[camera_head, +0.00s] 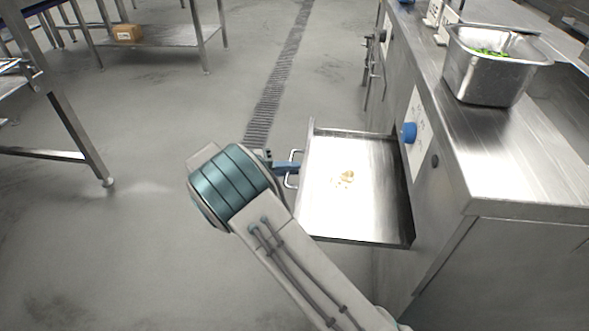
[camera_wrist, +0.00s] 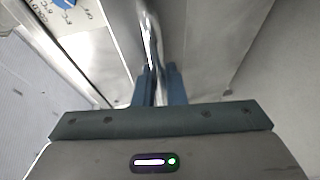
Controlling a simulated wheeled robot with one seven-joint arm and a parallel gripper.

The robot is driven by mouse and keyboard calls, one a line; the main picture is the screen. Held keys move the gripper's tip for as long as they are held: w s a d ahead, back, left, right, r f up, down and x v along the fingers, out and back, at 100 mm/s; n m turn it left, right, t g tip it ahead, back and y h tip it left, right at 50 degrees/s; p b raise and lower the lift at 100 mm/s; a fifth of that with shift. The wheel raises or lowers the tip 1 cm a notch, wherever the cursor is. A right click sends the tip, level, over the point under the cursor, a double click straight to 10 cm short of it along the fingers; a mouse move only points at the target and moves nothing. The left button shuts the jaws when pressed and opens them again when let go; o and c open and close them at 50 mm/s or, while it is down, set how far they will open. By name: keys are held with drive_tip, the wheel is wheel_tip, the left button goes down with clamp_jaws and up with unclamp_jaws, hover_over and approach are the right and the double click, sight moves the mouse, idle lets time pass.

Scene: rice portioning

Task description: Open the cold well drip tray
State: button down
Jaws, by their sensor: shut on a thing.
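The cold well drip tray (camera_head: 330,215) is a shallow steel drawer and stands pulled out from the front of the steel counter. Some pale crumbs (camera_head: 344,179) lie on its floor. Its bar handle (camera_head: 291,169) is on the outer front edge, to the left in the head view. My gripper (camera_head: 284,167) is at this handle, with its blue fingers shut on it. In the wrist view my gripper (camera_wrist: 159,84) has both fingers around the shiny handle bar (camera_wrist: 150,35). My arm hides part of the floor below the tray.
The steel counter (camera_head: 530,185) carries a steel pan (camera_head: 488,75) with green food in it. A blue knob (camera_head: 409,132) is on the counter front above the tray. A steel table (camera_head: 160,38) with a box (camera_head: 127,33) stands at back left. The floor left of the tray is clear.

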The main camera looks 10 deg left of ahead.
drive_tip(key=c, duration=1.8)
unclamp_jaws()
drive_tip(key=shift+o, duration=0.2)
drive_tip(key=shift+a, duration=0.1)
drive_tip(key=p+v, duration=0.2)
drive_tip(key=v, duration=1.1)
drive_tip(key=shift+a+p, duration=0.3)
drive_tip(key=shift+p, duration=0.1)
drive_tip(key=shift+d+r, duration=0.1)
drive_tip(key=shift+r, duration=0.05)
